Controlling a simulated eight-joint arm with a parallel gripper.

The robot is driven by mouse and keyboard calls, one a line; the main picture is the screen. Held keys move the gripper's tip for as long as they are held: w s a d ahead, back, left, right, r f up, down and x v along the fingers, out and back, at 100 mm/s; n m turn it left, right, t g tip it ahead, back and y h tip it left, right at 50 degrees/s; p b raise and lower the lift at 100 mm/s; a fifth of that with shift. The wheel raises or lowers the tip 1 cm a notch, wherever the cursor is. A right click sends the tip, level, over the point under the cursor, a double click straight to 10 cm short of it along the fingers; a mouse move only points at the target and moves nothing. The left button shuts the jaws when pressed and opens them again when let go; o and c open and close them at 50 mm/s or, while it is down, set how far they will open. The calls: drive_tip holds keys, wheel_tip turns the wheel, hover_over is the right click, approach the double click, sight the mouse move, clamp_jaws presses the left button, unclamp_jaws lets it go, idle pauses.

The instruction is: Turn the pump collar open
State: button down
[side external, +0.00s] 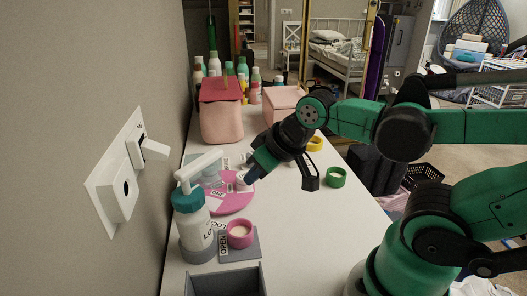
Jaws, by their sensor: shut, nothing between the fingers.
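A pump bottle with a white body (195,228) stands upright at the near left of the white tabletop, close to the wall. Its teal collar (187,201) sits below a white pump head (200,165), whose spout points right. Labels reading LOCK and OPEN (223,243) lie beside its grey base. My gripper (244,179) is shut and empty, angled down to the left above a pink disc (232,203). It is right of the collar and apart from it. The fingertips are small and partly dark in this view.
A pink cup (240,235) on a grey plate and a grey tray (226,281) are close to the bottle. A white wall fixture (118,188) juts out at left. Pink bins (221,118) and several bottles stand behind. A green ring (336,177) lies at right.

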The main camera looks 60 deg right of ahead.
sight(217, 154)
drive_tip(key=w+a+r+g, duration=0.2)
drive_tip(key=w+r+g, duration=0.1)
drive_tip(key=w+r, duration=0.85)
drive_tip(key=s+x, duration=0.1)
drive_tip(key=x, duration=0.8)
drive_tip(key=shift+s+a+r, duration=0.1)
drive_tip(key=shift+s+r, duration=0.05)
drive_tip(key=shift+s, duration=2)
drive_tip(key=shift+s+m, duration=0.25)
drive_tip(key=shift+m, duration=0.15)
drive_tip(key=s+m, duration=0.1)
drive_tip(key=m, duration=0.1)
drive_tip(key=s+m+h, duration=0.1)
drive_tip(key=m, duration=0.1)
drive_tip(key=shift+s+g+h, duration=0.2)
drive_tip(key=shift+g+h, duration=0.1)
drive_tip(key=s+m, duration=0.1)
drive_tip(key=m, duration=0.1)
drive_tip(key=shift+s+a+m+h, duration=0.1)
drive_tip(key=shift+s+m+h, duration=0.15)
drive_tip(key=shift+m+h, duration=0.15)
drive_tip(key=shift+s+a, duration=0.15)
drive_tip(key=shift+s, duration=0.25)
